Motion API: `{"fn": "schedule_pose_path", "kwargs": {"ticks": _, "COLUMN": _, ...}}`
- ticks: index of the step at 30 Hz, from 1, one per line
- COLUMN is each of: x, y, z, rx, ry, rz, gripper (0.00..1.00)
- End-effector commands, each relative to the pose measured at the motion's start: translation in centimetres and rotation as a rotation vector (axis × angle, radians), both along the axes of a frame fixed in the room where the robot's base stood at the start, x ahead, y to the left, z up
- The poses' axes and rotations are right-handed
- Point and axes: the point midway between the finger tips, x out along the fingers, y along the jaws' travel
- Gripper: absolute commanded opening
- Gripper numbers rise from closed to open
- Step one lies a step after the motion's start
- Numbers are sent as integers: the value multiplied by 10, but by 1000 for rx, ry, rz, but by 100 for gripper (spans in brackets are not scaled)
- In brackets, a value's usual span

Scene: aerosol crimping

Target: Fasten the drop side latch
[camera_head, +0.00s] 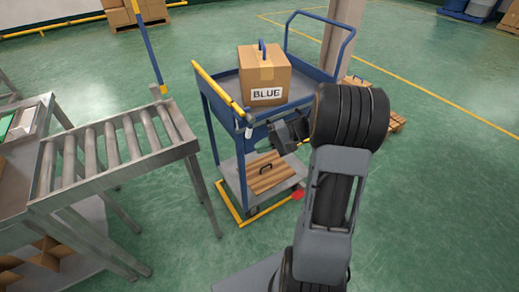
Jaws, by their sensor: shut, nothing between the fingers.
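A blue cart (229,152) stands in the middle with its top deck and a lower shelf. A yellow bar (217,90) runs along the top of its left side, which looks raised. At the near end of that bar, on the front corner, is a small pale fitting (249,131) that may be the drop side latch; its details are too small to tell whether it is fastened. My gripper (266,142) is shut and empty just right of this corner, in front of the cart's near end. I cannot tell whether it touches anything. My arm hides part of the cart's right side.
A cardboard box (265,77) labelled BLUE sits on the top deck. A slatted wooden piece (270,176) lies on the lower shelf. A roller conveyor (112,157) stands close left of the cart. Green floor (420,160) is open to the right.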

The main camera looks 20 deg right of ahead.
Motion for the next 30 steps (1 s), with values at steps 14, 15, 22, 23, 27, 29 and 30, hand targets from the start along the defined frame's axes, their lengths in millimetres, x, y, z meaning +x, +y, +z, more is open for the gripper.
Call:
{"fn": "schedule_pose_path", "kwargs": {"ticks": 14, "x": 33, "y": -139, "z": -73, "rx": 421, "ry": -360, "rz": -407, "gripper": 0}}
{"fn": "schedule_pose_path", "kwargs": {"ticks": 15, "x": 35, "y": -139, "z": -73, "rx": 425, "ry": -368, "rz": -414, "gripper": 0}}
{"fn": "schedule_pose_path", "kwargs": {"ticks": 22, "x": 56, "y": -113, "z": -67, "rx": 429, "ry": -375, "rz": -416, "gripper": 0}}
{"fn": "schedule_pose_path", "kwargs": {"ticks": 23, "x": 60, "y": -109, "z": -66, "rx": 430, "ry": -374, "rz": -416, "gripper": 0}}
{"fn": "schedule_pose_path", "kwargs": {"ticks": 27, "x": 77, "y": -88, "z": -62, "rx": 429, "ry": -374, "rz": -415, "gripper": 0}}
{"fn": "schedule_pose_path", "kwargs": {"ticks": 29, "x": 84, "y": -80, "z": -60, "rx": 428, "ry": -373, "rz": -416, "gripper": 0}}
{"fn": "schedule_pose_path", "kwargs": {"ticks": 30, "x": 88, "y": -75, "z": -59, "rx": 428, "ry": -373, "rz": -416, "gripper": 0}}
